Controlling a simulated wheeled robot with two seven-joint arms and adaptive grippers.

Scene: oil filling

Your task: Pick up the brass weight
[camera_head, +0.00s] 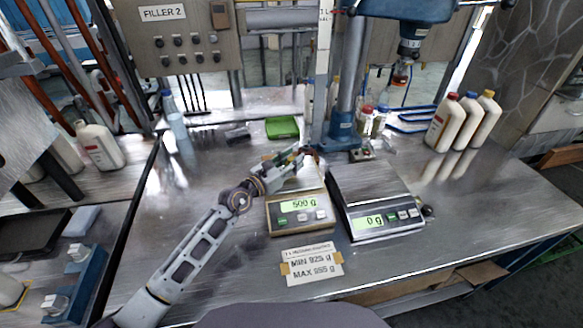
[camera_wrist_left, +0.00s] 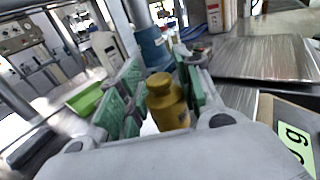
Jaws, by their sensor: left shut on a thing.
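The brass weight (camera_wrist_left: 168,108) stands between the green-padded fingers of my left gripper (camera_wrist_left: 163,90) in the left wrist view. It is a golden, knobbed cylinder. In the head view my left gripper (camera_head: 290,160) is over the back of the left scale (camera_head: 268,216), shut on the weight, which is largely hidden there by the fingers. The left scale's display reads 500 g. My right gripper is not in view.
The right scale (camera_head: 372,190) is empty and reads 0 g. A label card (camera_head: 312,264) lies in front. A blue-based post (camera_head: 342,135) stands close behind the gripper. A green tray (camera_head: 282,127) lies behind left; several white bottles (camera_head: 445,122) stand at right.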

